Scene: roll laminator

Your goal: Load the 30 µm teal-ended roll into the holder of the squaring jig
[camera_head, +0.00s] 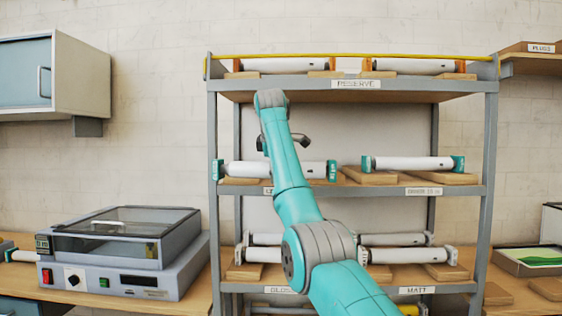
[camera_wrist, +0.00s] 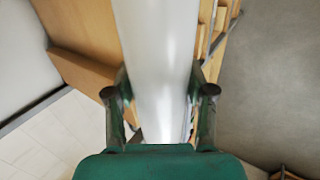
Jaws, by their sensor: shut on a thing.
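A white roll with teal ends (camera_head: 245,169) is at the middle shelf level on the left, partly behind my arm. Its left end overlaps the rack's left post. In the wrist view, my gripper (camera_wrist: 162,92) is shut on a white roll (camera_wrist: 157,40), one finger on each side; the roll's ends are out of that view. In the head view my gripper is mostly hidden behind my arm. A second teal-ended white roll (camera_head: 412,163) rests on wooden supports on the right of the middle shelf. I cannot read either roll's thickness. I cannot identify the squaring jig.
The grey rack (camera_head: 490,130) has a top shelf labelled RESERVE with two orange-ended rolls (camera_head: 290,65). Several pale-ended rolls (camera_head: 395,256) lie on the lower shelf. A grey machine with a clear lid (camera_head: 120,250) stands on the left bench. A wall cabinet (camera_head: 75,75) hangs above.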

